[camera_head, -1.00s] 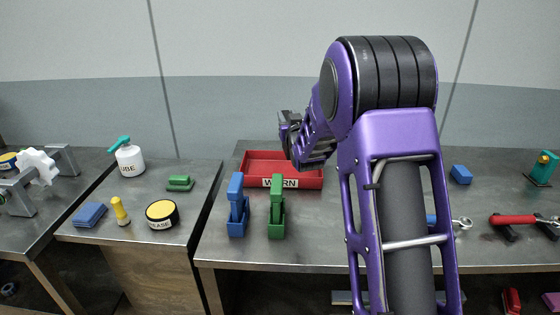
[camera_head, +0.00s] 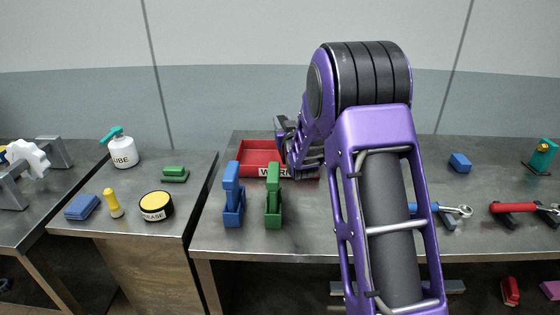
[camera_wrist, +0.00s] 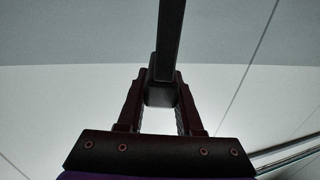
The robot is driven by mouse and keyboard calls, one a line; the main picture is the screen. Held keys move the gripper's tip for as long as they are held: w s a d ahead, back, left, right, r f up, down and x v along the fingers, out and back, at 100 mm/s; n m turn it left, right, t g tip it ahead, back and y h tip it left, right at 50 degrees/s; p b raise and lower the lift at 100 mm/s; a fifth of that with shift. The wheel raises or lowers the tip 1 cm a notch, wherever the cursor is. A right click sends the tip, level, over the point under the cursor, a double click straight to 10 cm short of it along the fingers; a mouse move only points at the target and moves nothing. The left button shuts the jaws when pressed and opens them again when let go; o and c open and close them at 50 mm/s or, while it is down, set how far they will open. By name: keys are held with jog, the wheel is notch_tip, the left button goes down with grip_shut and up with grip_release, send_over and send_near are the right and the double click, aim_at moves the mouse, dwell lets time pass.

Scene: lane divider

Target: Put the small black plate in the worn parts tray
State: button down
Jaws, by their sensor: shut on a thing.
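My gripper (camera_wrist: 160,92) is shut on a dark bar-shaped thing, the small black plate (camera_wrist: 171,40), seen as a narrow strip that rises from between the fingertips in the wrist view. In the head view my gripper (camera_head: 283,132) is at the right part of the worn parts tray, and the plate cannot be made out clearly there. The worn parts tray (camera_head: 245,158) is a shallow red box labelled WORN at the back of the middle bench. My wrist hides its right side. Whether the plate touches the tray cannot be told.
A blue clamp-like block (camera_head: 233,195) and a green one (camera_head: 273,196) stand upright just in front of the tray. A blue-handled wrench (camera_head: 440,211), a blue block (camera_head: 460,163) and a red-handled tool (camera_head: 515,208) lie to the right. The left bench holds a grease tin (camera_head: 156,206).

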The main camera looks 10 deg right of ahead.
jog(key=shift+c, duration=2.4)
grip_release()
jog(key=s+b, duration=0.1)
jog(key=s, duration=1.6)
jog(key=shift+s+d, duration=0.25)
jog(key=shift+d, duration=0.1)
